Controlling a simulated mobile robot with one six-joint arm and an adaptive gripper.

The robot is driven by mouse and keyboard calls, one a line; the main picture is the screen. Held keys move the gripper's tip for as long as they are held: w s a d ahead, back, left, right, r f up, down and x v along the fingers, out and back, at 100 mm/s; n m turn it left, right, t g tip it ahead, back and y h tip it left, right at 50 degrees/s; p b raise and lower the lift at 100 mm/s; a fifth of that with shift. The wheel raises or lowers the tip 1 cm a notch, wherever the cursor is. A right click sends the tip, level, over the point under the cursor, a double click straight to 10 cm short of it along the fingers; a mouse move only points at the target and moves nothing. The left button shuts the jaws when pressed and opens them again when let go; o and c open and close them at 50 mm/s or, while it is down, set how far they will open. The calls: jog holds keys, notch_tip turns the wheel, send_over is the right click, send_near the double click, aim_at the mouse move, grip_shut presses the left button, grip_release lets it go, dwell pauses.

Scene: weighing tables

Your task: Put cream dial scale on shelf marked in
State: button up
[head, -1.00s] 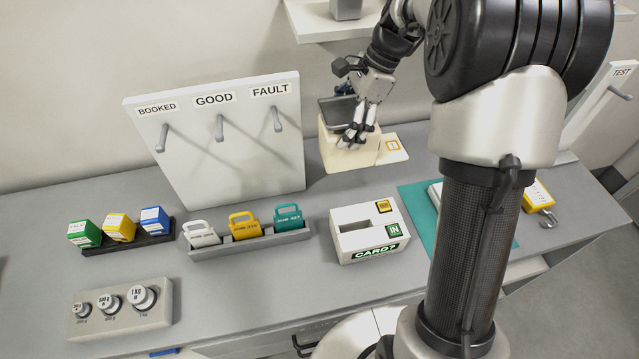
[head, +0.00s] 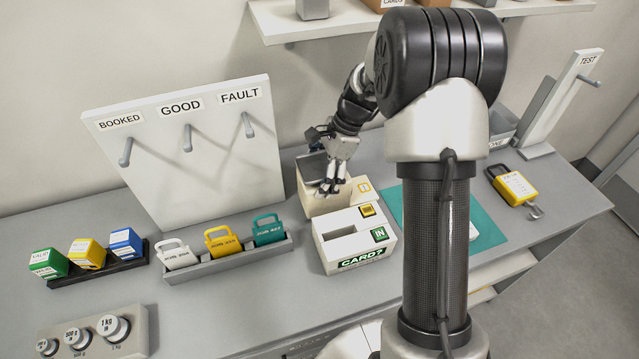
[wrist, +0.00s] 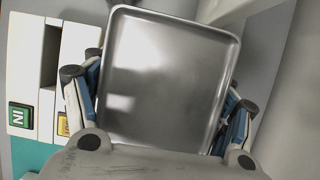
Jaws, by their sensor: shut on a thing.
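The cream dial scale (head: 312,202) is at the back of the grey table, right of the peg board and behind the white card box. Its dark metal pan (head: 311,166) shows on top, and its dial face is out of sight. My gripper (head: 333,186) is shut on the scale from above. In the wrist view the steel pan (wrist: 170,75) lies between the two fingers of my gripper (wrist: 158,98). I cannot tell whether the scale's base touches the table. No shelf with a readable IN mark shows; a green IN label is on the card box (head: 338,256).
A wall shelf (head: 285,30) with boxes hangs above. The peg board (head: 160,165) stands left; a tag rack (head: 215,268) is in front. A teal mat (head: 480,205), yellow padlock (head: 515,188) and TEST stand (head: 560,105) are right. White shelving (head: 490,272) shows below the table edge.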

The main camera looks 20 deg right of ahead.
jog(key=shift+f, duration=1.1)
jog(key=o, duration=2.1)
jog(key=shift+f, duration=0.2)
jog(key=shift+c, duration=0.2)
jog(key=shift+r, duration=0.1)
